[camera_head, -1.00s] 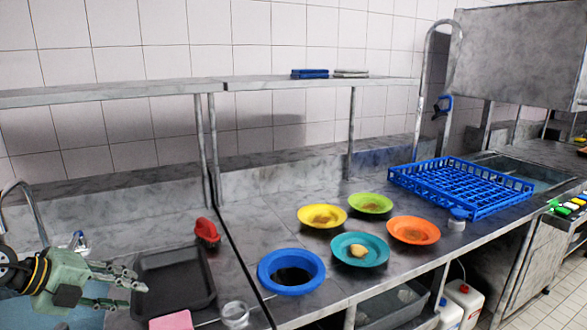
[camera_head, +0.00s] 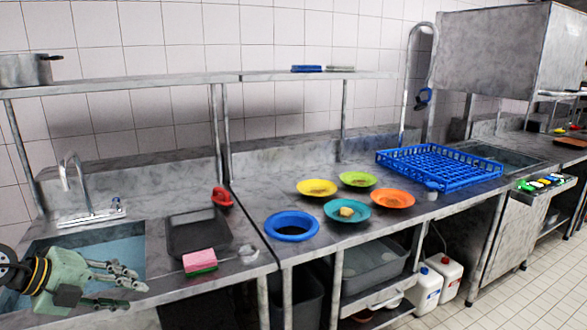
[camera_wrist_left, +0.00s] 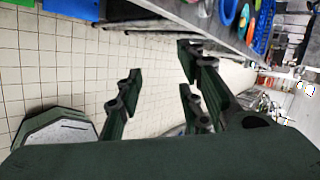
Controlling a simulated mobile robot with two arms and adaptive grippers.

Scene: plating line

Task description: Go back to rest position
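My left gripper (camera_head: 132,288) is at the lower left of the head view, in front of the sink and near the counter's front edge. Its fingers are apart with nothing between them. In the left wrist view its fingers (camera_wrist_left: 158,95) stand wide apart over the tiled floor, and the counter edge (camera_wrist_left: 225,35) runs across the upper right. My right gripper shows in neither view.
The counter holds a sink (camera_head: 110,250), a dark tray (camera_head: 180,240), a pink-green sponge (camera_head: 200,262), a blue ring (camera_head: 272,232), several coloured plates (camera_head: 316,186) and a blue rack (camera_head: 385,157). A pot (camera_head: 25,72) stands on the shelf. Floor at right is clear.

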